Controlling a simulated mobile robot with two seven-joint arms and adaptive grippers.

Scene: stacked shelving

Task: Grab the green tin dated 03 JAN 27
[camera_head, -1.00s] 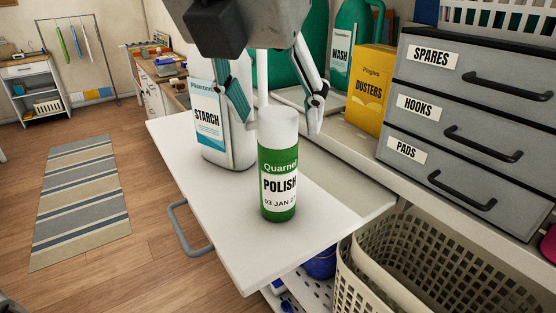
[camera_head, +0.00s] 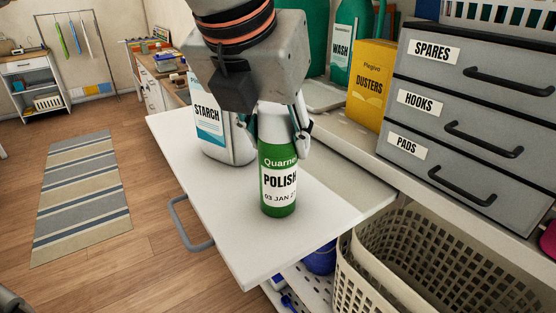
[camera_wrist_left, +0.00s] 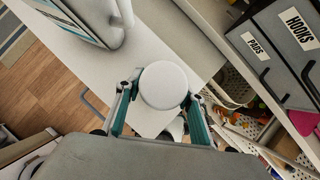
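The green tin (camera_head: 278,180) with a white cap stands upright on the pulled-out white board. Its label reads "Quarne…", "POLISH" and "03 JAN 2…", the last digit being cut off by the curve. My left gripper (camera_head: 274,138) is above it, pointing down, with its fingers spread on either side of the tin's upper part. In the left wrist view the round white cap (camera_wrist_left: 164,85) lies between the fingers, with narrow gaps beside it, so the gripper looks open. The far finger is partly hidden in the head view. My right gripper is not in view.
A white STARCH jug (camera_head: 211,120) stands close behind the tin on the left. A yellow DUSTERS box (camera_head: 370,82), a green WASH bottle (camera_head: 343,50) and grey labelled drawers (camera_head: 465,120) stand on the shelf. Cream baskets (camera_head: 400,285) are below right. The board's front is clear.

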